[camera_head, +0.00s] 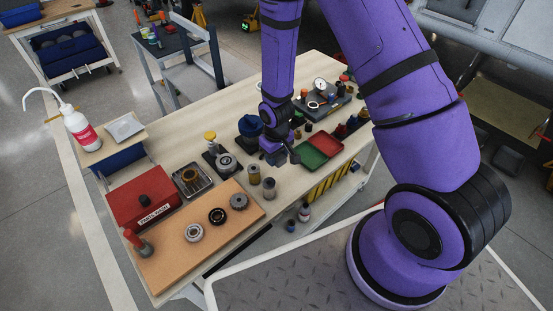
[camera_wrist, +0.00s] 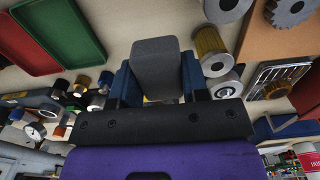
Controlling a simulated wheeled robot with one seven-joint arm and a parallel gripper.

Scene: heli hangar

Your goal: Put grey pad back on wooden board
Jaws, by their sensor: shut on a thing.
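My gripper (camera_head: 274,153) is above the middle of the workbench. In the wrist view, its blue fingers (camera_wrist: 157,82) are shut on a grey pad (camera_wrist: 157,66), a rounded block held between them. In the head view the pad is mostly hidden by the gripper. The wooden board (camera_head: 178,262) lies at the front left of the bench, apart from my gripper. A bearing (camera_head: 194,232), a black ring (camera_head: 217,215) and a grey gear (camera_head: 239,201) sit on it. The board's edge also shows at the upper right of the wrist view (camera_wrist: 258,42).
Two metal cylinders (camera_head: 269,188) stand between my gripper and the board. A red parts-wash box (camera_head: 138,203) and a metal tray (camera_head: 191,179) are behind the board. Green and red trays (camera_head: 311,155) lie right of my gripper. The bench's back middle (camera_head: 185,135) is clear.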

